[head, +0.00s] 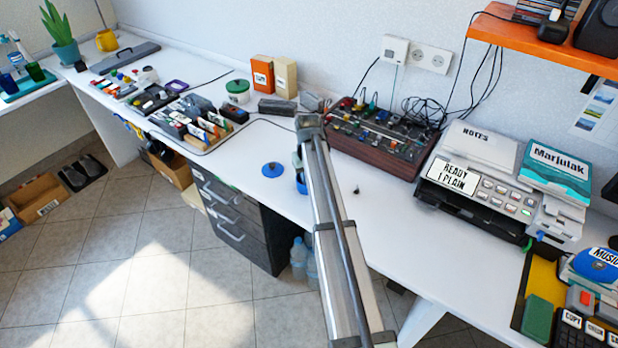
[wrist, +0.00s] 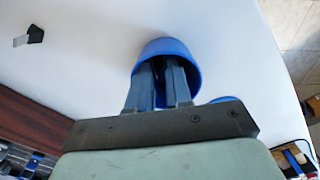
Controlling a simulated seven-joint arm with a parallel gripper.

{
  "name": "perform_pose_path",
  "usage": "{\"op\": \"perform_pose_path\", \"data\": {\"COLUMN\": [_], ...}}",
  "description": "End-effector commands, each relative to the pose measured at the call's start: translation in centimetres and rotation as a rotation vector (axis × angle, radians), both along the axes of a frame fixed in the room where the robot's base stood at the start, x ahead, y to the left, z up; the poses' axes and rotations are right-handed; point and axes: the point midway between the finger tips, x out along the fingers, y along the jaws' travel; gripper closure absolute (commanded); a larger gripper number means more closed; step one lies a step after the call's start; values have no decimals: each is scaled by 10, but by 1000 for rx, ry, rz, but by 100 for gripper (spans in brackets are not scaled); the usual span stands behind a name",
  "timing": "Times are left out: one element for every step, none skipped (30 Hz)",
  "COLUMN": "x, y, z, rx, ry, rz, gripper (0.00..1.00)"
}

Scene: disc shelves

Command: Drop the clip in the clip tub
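A small black clip with a silvery handle (wrist: 30,37) lies on the white table, apart from my gripper. In the head view the small dark clip (head: 356,190) lies right of my arm. The blue clip tub (wrist: 168,48) has its mouth toward the wrist camera. My gripper (wrist: 160,78) has both fingers reaching into the tub's mouth, with a gap between them and nothing clearly held. The tub's inside is mostly hidden by the fingers. In the head view the tub (head: 301,186) shows only partly behind my arm, and my fingers are hidden.
A round blue lid (head: 272,169) lies on the white table left of the tub, near the front edge. A dark mixer-like box (head: 375,150) with cables stands behind. A printer-like machine (head: 490,190) stands to the right. The table around the clip is clear.

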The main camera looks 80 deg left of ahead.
Motion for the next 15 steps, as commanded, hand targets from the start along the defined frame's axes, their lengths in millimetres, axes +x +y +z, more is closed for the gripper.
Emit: {"op": "perform_pose_path", "data": {"x": [0,0,0,0,0,0,0,0,0,0,0,0,0,0,0], "y": [0,0,0,0,0,0,0,1,0,0,0,1,1,1,0], "z": [0,1,2,4,6,10,14,18,25,30,35,43,49,55,63], "rx": [0,0,0,1,1,2,2,2,2,2,2,3,3,2,2], "ry": [0,0,0,0,0,-1,-1,-1,-1,-1,-1,-1,-1,-1,-1], "rz": [0,0,0,0,0,0,0,0,0,0,0,0,0,0,0], "gripper": [80,80,80,80,80,80,80,80,80,80,80,80,80,80,80]}}
